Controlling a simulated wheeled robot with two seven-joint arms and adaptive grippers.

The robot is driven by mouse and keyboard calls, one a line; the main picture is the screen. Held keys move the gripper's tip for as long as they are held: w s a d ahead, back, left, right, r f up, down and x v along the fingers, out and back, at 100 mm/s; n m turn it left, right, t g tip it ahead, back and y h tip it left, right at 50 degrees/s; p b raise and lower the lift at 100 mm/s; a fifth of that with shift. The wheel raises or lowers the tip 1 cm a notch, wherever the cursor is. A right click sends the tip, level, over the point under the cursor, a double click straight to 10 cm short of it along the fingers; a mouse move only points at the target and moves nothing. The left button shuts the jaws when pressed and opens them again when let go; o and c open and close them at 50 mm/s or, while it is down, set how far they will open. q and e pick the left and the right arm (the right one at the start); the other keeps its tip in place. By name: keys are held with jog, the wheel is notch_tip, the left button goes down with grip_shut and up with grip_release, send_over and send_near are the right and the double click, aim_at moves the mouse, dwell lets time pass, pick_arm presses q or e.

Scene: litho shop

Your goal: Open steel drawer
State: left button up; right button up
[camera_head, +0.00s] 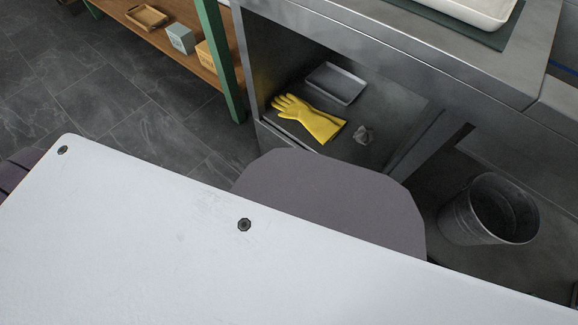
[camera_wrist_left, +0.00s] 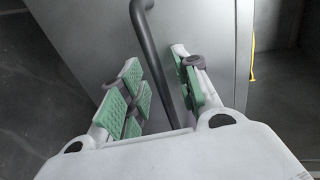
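The steel bench (camera_head: 400,50) fills the upper right of the head view. Under its top is an open steel compartment (camera_head: 390,115); I cannot tell if it is a drawer or a fixed shelf. In the left wrist view, a grey steel panel (camera_wrist_left: 90,35) carries a dark curved bar handle (camera_wrist_left: 156,65). My left gripper (camera_wrist_left: 160,60), with green pads, is open, its fingers on either side of the handle with gaps visible. In the head view my own white and grey body parts hide this gripper and the handle. My right gripper is in neither view.
In the compartment lie a yellow glove (camera_head: 318,122), a shallow grey tray (camera_head: 337,83) and a small crumpled piece (camera_head: 363,134). A metal bucket (camera_head: 490,212) stands at the right. A green-framed wooden shelf (camera_head: 172,18) is at upper left. Dark tiled floor (camera_head: 80,100) is clear.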

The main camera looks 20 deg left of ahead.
pick_arm(q)
jog(key=shift+w+d, duration=0.1)
jog(key=shift+w, duration=0.15)
grip_shut()
dwell(0.3)
